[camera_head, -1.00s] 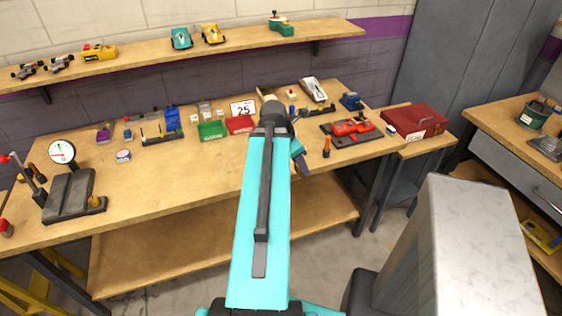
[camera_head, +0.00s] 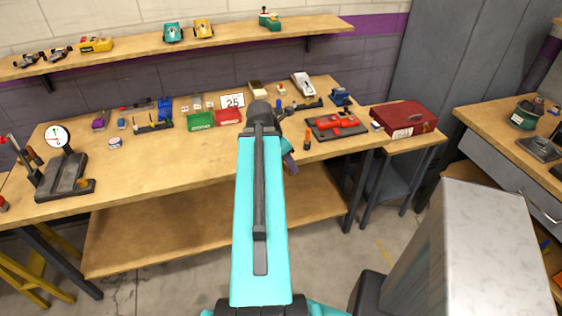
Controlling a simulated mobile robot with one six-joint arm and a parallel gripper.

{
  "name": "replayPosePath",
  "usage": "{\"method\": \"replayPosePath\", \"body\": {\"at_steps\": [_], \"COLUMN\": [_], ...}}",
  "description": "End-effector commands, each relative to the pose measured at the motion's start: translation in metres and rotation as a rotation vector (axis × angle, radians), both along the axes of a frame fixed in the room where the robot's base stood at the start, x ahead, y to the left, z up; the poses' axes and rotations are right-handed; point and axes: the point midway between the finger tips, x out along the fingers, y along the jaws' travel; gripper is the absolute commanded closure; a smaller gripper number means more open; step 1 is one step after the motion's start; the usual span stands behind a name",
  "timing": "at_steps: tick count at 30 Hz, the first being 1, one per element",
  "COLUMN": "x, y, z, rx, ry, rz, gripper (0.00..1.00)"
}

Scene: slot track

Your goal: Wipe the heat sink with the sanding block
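A small tan and dark block (camera_head: 257,89), perhaps the sanding block, lies toward the back of the wooden workbench (camera_head: 200,160), just beyond my arm's far joint. I cannot pick out the heat sink for certain among the small parts on the bench. My teal arm reaches forward in the middle of the picture and covers part of the bench's front edge. Only a dark piece of my wrist or gripper (camera_head: 290,164) shows at the arm's right side. Its fingertips are hidden, so I cannot see whether it is open or holds anything.
Green (camera_head: 200,121) and red (camera_head: 228,117) bins stand mid-bench. A dial gauge stand (camera_head: 65,172) is at left. A red car on a black plate (camera_head: 335,125) is at right, near a red toolbox (camera_head: 404,118). The bench's front left-centre is clear.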

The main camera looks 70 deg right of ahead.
Motion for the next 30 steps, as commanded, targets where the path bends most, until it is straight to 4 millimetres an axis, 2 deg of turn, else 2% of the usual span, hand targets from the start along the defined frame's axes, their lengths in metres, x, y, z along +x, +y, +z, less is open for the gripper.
{"method": "replayPosePath", "body": {"at_steps": [8,14,23,30], "x": [0.052,0.102,0.174,0.227], "y": [0.017,0.039,0.079,0.119], "z": [-0.004,-0.008,-0.016,-0.022], "rx": [0.0,0.0,0.001,0.001], "ry": [0.0,0.0,-0.001,-0.001], "rz": [0.092,0.18,0.303,0.392], "gripper": [0.76,0.76,0.76,0.76]}}
